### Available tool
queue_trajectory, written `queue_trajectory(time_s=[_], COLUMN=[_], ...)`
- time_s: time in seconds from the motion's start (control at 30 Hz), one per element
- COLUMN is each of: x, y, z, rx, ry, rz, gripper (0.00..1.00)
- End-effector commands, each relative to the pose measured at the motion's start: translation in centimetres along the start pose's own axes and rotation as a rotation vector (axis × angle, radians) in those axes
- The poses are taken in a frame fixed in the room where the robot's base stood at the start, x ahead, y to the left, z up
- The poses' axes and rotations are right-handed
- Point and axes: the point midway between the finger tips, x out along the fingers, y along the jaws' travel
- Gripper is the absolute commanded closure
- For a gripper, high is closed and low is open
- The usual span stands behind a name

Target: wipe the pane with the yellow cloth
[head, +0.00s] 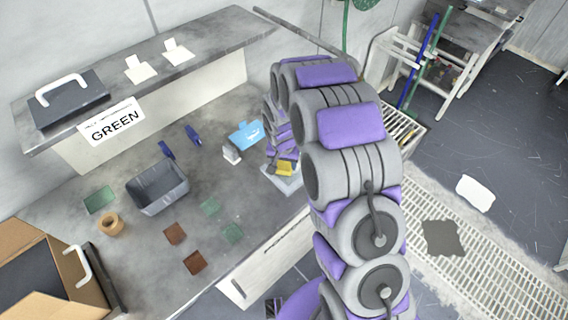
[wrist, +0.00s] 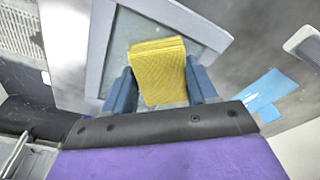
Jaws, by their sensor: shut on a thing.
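In the wrist view my gripper (wrist: 162,90) is shut on the folded yellow cloth (wrist: 158,72), which sits between its two blue fingers. Behind the cloth is the pane (wrist: 205,38), a greyish glass sheet in a pale frame. The cloth lies over the middle of the pane in this view; I cannot tell whether it touches. In the head view the yellow cloth (head: 285,168) shows beside my arm, over the pane (head: 291,184) near the bench's front edge. My arm hides part of the pane, and the gripper's fingers are hard to make out there.
A light blue packet (head: 246,134) and a small white box (head: 231,154) stand left of the pane. A grey bin (head: 158,188), brown and green tiles (head: 195,262), a tan ring (head: 110,224) and a cardboard box (head: 22,250) are further left. A raised shelf (head: 205,40) runs behind.

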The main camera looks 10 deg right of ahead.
Motion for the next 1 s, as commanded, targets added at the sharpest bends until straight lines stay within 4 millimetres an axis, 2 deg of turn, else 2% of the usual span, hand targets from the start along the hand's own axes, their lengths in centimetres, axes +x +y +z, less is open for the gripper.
queue_trajectory(time_s=[0.33,0.77,1.0], x=[0.1,0.1,0.4], y=[2.6,3.2,4.6], z=[-2.0,-3.5,-5.0], rx=[0.007,0.002,0.004], ry=[-0.002,0.002,0.001], rz=[-0.012,-0.003,-0.008], gripper=[1.00,1.00,1.00])
